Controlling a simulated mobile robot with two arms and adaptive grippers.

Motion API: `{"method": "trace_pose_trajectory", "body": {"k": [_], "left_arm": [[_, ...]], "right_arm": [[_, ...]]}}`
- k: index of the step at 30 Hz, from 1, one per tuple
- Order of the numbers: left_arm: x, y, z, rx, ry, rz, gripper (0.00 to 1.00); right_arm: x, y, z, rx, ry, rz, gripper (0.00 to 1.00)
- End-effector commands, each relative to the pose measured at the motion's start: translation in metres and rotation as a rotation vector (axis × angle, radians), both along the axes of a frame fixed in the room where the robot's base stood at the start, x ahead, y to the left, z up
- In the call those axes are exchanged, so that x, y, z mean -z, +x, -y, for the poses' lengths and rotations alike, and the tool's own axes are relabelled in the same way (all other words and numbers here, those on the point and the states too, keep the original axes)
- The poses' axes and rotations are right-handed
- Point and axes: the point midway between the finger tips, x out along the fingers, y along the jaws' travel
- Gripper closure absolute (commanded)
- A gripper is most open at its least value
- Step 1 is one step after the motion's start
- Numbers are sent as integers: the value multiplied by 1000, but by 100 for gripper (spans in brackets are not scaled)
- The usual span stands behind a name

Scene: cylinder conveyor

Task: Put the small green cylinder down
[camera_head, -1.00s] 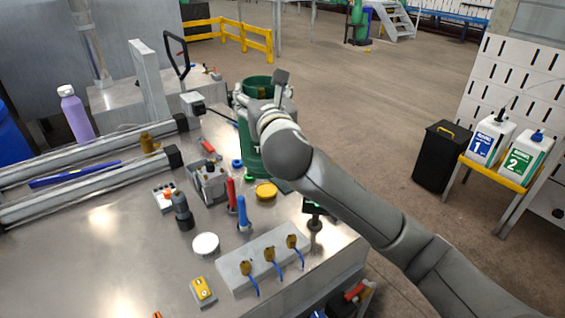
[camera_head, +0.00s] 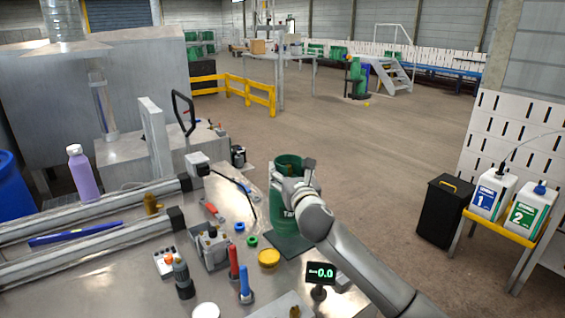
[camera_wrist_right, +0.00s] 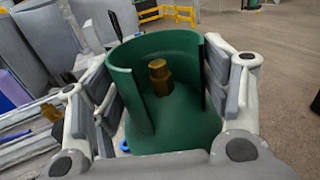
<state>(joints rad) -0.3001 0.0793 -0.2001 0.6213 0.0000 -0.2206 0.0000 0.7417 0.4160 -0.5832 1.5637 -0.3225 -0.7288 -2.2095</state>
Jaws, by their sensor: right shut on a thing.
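The small green cylinder (camera_head: 287,222) is upright, with an open collar and a brass valve (camera_wrist_right: 159,77) inside it. My right gripper (camera_head: 290,186) is at its top, and the right wrist view shows the fingers shut on both sides of the green collar (camera_wrist_right: 183,42). The cylinder's lower end shows over the dark square plate (camera_head: 294,244) on the table. I cannot tell whether it touches the plate. A small display (camera_head: 321,272) by the plate reads about zero. My left gripper is not in view.
A yellow disc (camera_head: 269,258), a blue ring (camera_head: 239,226), a green ring (camera_head: 252,240) and red and blue upright handles (camera_head: 245,283) stand left of the plate. Conveyor rails (camera_head: 110,247) lie further left. Open floor lies beyond the table.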

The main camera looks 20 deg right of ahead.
Motion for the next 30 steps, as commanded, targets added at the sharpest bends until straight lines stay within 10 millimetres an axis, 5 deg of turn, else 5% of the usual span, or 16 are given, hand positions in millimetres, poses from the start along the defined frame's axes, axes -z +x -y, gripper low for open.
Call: {"method": "trace_pose_trajectory", "body": {"k": [9, 18, 29, 30], "left_arm": [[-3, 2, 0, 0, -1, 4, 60], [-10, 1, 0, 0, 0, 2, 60], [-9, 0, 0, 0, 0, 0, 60], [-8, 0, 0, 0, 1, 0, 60]], "right_arm": [[11, 12, 10, -3, 2, 14, 100], [42, 14, 12, -3, 5, 11, 100], [46, 14, 13, -3, 0, 14, 100], [54, 14, 13, 0, 1, 1, 28]]}}
